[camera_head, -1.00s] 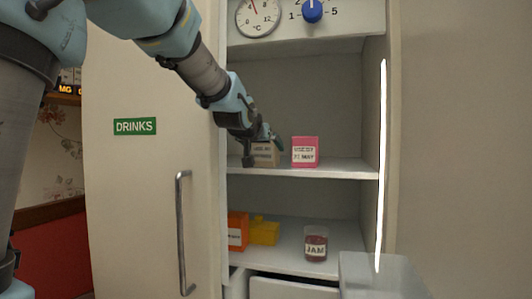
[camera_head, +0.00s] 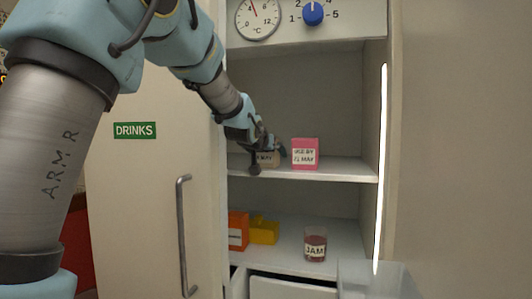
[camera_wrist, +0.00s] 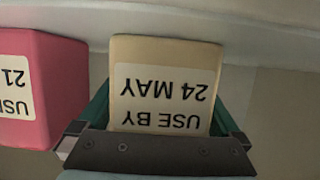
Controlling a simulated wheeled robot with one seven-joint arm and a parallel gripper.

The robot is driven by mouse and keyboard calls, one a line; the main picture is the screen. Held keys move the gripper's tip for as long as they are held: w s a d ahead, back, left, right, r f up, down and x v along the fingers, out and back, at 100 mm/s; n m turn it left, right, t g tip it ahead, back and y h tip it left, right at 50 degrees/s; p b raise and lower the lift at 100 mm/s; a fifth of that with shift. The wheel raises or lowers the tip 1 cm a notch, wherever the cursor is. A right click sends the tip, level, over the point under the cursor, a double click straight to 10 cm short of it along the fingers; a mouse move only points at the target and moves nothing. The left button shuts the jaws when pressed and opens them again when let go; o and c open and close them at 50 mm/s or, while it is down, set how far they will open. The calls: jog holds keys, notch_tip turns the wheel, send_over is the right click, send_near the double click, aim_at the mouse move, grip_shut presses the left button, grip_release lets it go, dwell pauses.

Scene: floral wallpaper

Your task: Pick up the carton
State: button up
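A beige carton (camera_head: 268,160) with a "USE BY 24 MAY" label stands on the upper shelf, mostly hidden behind my gripper in the head view. In the wrist view the beige carton (camera_wrist: 165,65) sits between the two teal fingers, its label upside down. My gripper (camera_head: 267,157) is open around it, one finger on each side; whether they touch it I cannot tell. A pink carton (camera_head: 305,153) stands just right of it on the same shelf; the wrist view shows the pink carton (camera_wrist: 42,85) at the left, outside the fingers.
The upper shelf (camera_head: 345,173) is clear right of the pink carton. The shelf below holds an orange box (camera_head: 237,231), a yellow item (camera_head: 263,231) and a jam jar (camera_head: 315,245). The open door (camera_head: 150,200) with its handle stands left; a lit strip (camera_head: 381,170) edges the right side.

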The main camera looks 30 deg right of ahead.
jog(key=c, duration=1.2)
jog(key=shift+c, duration=0.5)
jog(key=shift+r, duration=0.2)
